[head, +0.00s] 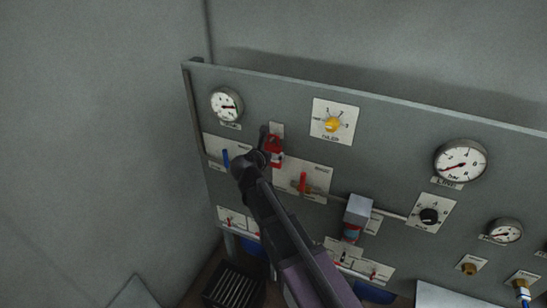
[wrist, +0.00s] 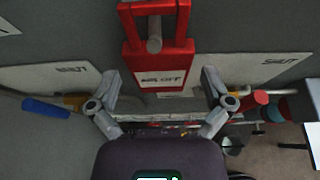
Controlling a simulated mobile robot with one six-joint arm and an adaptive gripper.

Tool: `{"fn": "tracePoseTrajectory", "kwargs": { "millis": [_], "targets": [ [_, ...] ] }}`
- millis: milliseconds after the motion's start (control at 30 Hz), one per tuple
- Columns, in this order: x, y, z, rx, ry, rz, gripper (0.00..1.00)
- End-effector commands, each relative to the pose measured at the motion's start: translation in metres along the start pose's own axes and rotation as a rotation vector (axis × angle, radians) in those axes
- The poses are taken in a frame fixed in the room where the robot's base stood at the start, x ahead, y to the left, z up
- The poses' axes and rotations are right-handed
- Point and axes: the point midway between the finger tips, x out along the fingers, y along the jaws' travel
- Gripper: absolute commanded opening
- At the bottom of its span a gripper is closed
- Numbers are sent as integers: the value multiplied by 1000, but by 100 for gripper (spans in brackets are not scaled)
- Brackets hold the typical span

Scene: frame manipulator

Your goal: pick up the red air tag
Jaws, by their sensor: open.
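The red air tag (head: 276,151) hangs on the upright grey panel in the head view, on a peg at upper left. In the wrist view the tag (wrist: 158,50) is a red plate with a square loop on top, hooked over a grey peg (wrist: 154,35). A white label with dark print is on its lower part. My gripper (wrist: 161,84) is open, its two fingers spread to the left and right of the tag's lower part. Nothing is held. In the head view my gripper (head: 260,148) is close beside the tag and partly hides it.
A blue-handled valve (wrist: 46,108) is left of my gripper and a red-handled valve (wrist: 246,101) is right. A yellow knob (head: 332,125), gauges and a grey box (head: 357,211) stand out from the panel. A dark slatted crate (head: 234,287) is below.

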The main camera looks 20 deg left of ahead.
Motion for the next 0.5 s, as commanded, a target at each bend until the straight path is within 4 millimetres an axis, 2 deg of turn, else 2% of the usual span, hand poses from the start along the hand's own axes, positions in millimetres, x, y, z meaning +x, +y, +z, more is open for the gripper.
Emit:
{"fn": "tracePoseTrajectory", "kwargs": {
  "millis": [33, 200, 500],
  "targets": [
    [9, 2, -3, 1, 0, -1, 100],
    [24, 1, -2, 2, 0, 0, 100],
    [27, 1, 0, 1, 0, 1, 100]
  ]
}}
